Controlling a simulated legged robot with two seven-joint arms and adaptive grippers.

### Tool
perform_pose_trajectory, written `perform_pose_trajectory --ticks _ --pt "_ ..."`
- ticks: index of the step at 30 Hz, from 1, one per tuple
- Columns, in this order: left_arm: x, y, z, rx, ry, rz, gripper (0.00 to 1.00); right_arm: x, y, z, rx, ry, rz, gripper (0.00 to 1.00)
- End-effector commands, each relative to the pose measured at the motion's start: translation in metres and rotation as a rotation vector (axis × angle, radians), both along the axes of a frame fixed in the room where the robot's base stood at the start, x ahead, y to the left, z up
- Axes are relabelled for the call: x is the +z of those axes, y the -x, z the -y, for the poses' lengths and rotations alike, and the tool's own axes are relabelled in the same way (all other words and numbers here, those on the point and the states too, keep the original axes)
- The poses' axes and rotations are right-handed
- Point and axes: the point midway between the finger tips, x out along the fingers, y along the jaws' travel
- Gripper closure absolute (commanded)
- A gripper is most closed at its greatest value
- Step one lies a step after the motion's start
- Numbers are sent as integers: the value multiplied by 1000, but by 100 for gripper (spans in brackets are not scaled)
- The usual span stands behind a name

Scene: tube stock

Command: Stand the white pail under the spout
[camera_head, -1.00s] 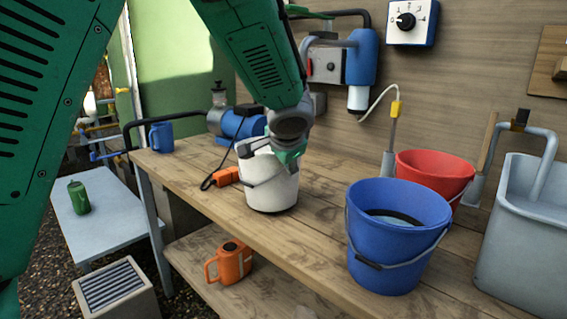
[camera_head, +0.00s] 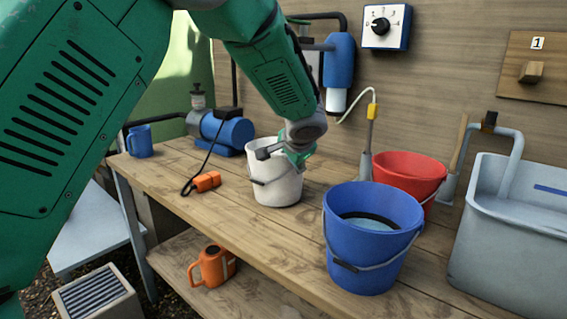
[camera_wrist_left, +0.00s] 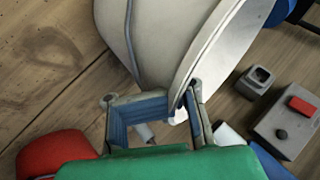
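The white pail (camera_head: 275,187) is upright over the middle of the bench; I cannot tell whether its base touches the wood. My left gripper (camera_head: 297,157) is at its rim on the right side. In the left wrist view the fingers (camera_wrist_left: 152,98) are at the pail's wall and rim (camera_wrist_left: 205,60), and the pail moves with them, so the gripper looks shut on it. The exact finger contact is partly hidden. A wall unit with a blue body has a white downward spout (camera_head: 336,101), behind and right of the pail. My right gripper is not in view.
A blue pail (camera_head: 350,262) stands front right, a red pail (camera_head: 410,172) behind it. A grey sink (camera_head: 490,245) is at the right. An orange jug (camera_head: 211,266) is below.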

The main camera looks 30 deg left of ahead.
Motion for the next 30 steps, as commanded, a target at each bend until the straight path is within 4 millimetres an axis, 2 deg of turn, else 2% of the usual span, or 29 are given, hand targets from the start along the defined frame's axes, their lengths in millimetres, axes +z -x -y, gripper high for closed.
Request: perform_pose_trajectory --ticks 3,14,24,30 --pt "-5 0 2 -2 -2 1 100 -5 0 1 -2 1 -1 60" --pt "-12 0 -12 0 14 0 100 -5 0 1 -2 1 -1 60" --pt "-14 0 -1 -2 4 -3 100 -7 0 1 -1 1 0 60" --pt "-17 0 -4 -1 9 -3 100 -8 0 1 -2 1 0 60"
